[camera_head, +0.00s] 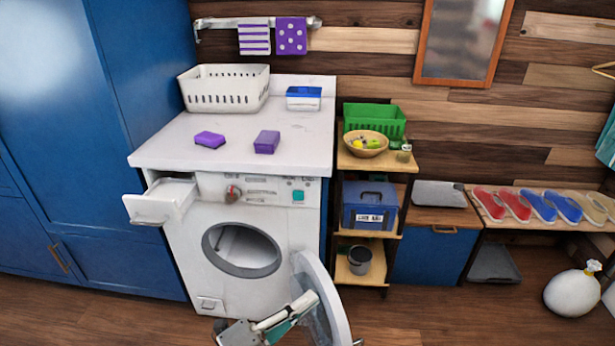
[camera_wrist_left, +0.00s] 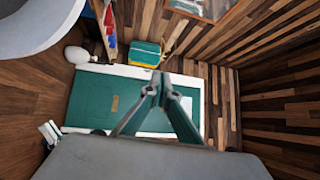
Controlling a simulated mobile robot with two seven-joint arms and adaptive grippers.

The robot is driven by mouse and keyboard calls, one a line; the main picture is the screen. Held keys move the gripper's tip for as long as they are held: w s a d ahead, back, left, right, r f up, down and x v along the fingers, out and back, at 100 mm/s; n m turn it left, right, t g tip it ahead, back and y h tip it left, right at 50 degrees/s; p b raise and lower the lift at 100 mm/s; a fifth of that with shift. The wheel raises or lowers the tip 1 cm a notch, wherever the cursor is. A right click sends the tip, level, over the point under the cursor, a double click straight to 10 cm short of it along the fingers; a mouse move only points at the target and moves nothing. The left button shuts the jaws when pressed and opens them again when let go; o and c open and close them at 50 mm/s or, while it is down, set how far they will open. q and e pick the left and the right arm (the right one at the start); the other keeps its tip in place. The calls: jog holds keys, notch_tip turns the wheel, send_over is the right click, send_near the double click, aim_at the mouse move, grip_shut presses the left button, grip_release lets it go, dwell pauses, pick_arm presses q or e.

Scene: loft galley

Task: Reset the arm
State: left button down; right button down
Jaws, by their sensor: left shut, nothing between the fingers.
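My left gripper (camera_head: 308,299) shows at the bottom of the head view, in front of the open round door (camera_head: 333,318) of the washing machine (camera_head: 290,240). Whether it touches the door cannot be told. In the left wrist view its fingers (camera_wrist_left: 161,78) come together at the tips, with nothing between them. The machine's drum opening (camera_head: 240,250) is uncovered and its detergent drawer (camera_head: 160,203) is pulled out. My right gripper is not seen.
Two purple sponges (camera_head: 210,139), a white basket (camera_head: 225,88) and a blue-and-white box (camera_head: 303,98) are on the machine's top. A shelf (camera_head: 340,275) and a shoe bench (camera_head: 550,222) stand to the right. A white sack (camera_head: 573,292) is on the floor.

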pick_arm(q)
jog(key=a+f+n+t+y, duration=0.3)
jog(key=a+f+n+y, duration=0.3)
jog(key=n, duration=0.4)
jog(key=s+a+f+n+g+y+p, duration=0.2)
jog(key=s+a+f+n+g+y, duration=0.2)
jog(key=s+a+f+n, duration=0.9)
notch_tip(320, 180, down, 3)
jog(key=y, duration=0.2)
jog(key=shift+s+a+r+n+g+y, duration=0.15)
jog(key=shift+s+a+n+g+y, duration=0.15)
jog(key=shift+a+n+y, duration=0.1)
